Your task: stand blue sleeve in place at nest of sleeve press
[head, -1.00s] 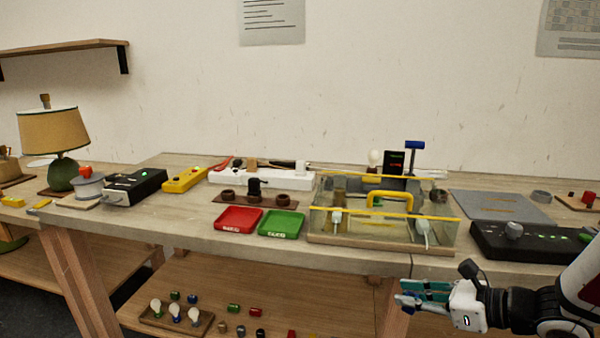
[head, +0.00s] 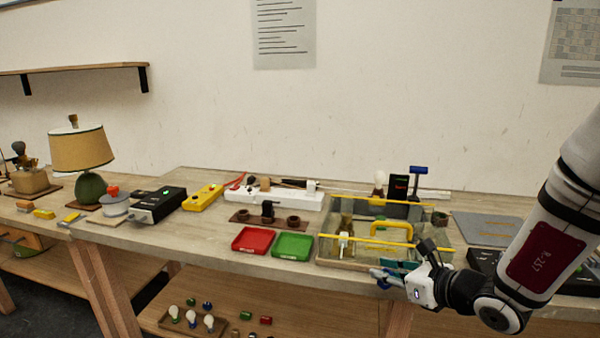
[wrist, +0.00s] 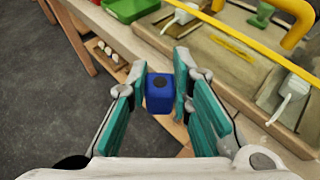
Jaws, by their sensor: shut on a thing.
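In the head view my gripper (head: 386,277) is at the bench's front edge, in front of the clear-walled box with yellow rails. The sleeve is hard to make out there. I cannot tell surely which fixture is the sleeve press; a device with a blue-topped lever (head: 418,172) stands at the back right. Its nest is not clearly visible.
The clear-walled box (head: 335,262) with a yellow handle stands close beside my gripper. Red (head: 254,240) and green (head: 293,245) trays lie to its left. Behind them are a strip with brown cups (head: 293,219) and a white power strip (head: 255,197). A lower shelf holds bulbs.

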